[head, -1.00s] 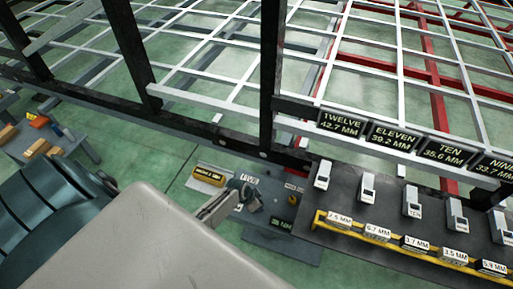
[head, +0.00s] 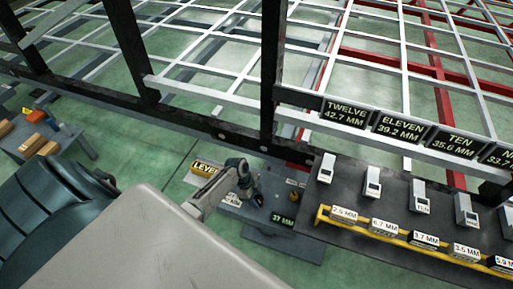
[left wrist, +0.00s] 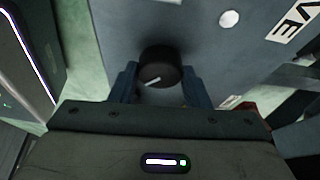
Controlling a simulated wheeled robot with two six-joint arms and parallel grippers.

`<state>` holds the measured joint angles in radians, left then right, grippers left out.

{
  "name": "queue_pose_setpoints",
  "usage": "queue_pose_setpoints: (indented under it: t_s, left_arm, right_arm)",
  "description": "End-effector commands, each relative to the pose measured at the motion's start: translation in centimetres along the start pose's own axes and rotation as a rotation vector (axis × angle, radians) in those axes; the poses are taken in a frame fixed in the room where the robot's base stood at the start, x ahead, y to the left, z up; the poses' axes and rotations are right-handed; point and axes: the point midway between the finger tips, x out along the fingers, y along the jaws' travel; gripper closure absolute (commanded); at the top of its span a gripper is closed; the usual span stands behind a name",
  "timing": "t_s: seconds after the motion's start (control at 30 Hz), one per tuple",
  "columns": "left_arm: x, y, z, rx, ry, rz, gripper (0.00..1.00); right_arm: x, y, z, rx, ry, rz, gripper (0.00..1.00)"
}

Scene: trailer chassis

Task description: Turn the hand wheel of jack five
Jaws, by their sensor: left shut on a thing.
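In the left wrist view, a round black knob (left wrist: 160,62) with a white pointer mark sits on a blue-grey panel (left wrist: 220,70); it looks like the hand wheel. My left gripper (left wrist: 160,78) has one blue finger on each side of it and is shut on it. In the head view, my left gripper (head: 228,183) reaches the small jack station (head: 262,207) below the chassis beam. The wheel itself is mostly hidden there. A display reading 37 MM (head: 284,220) is at the station's front. My right gripper is not in view.
To the right, a dark bench (head: 345,205) holds several gauges behind a yellow rail (head: 375,232). The chassis beam (head: 205,130) and a black post (head: 270,70) rise behind. A side table (head: 65,150) is at far left.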

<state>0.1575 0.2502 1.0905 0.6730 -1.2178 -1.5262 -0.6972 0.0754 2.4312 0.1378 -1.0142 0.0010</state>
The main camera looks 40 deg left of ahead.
Motion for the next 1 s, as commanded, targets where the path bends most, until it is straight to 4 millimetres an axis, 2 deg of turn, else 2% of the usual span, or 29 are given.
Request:
queue_pose_setpoints:
  t_s: [0.67,0.7,0.8,1.0]
  left_arm:
    - [-0.02,-0.08,0.03,0.061,-0.002,0.024,0.8]
    - [-0.02,-0.08,0.03,0.061,-0.002,0.024,0.54]
    - [-0.01,-0.07,0.02,0.061,-0.001,0.024,0.35]
    - [0.0,-0.05,0.01,0.06,-0.001,0.025,0.35]
  right_arm:
    - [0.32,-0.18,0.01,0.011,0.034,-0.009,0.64]
    - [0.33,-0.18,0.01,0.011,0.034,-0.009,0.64]
    - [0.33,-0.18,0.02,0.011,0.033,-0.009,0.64]
    - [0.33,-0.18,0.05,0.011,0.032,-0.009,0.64]
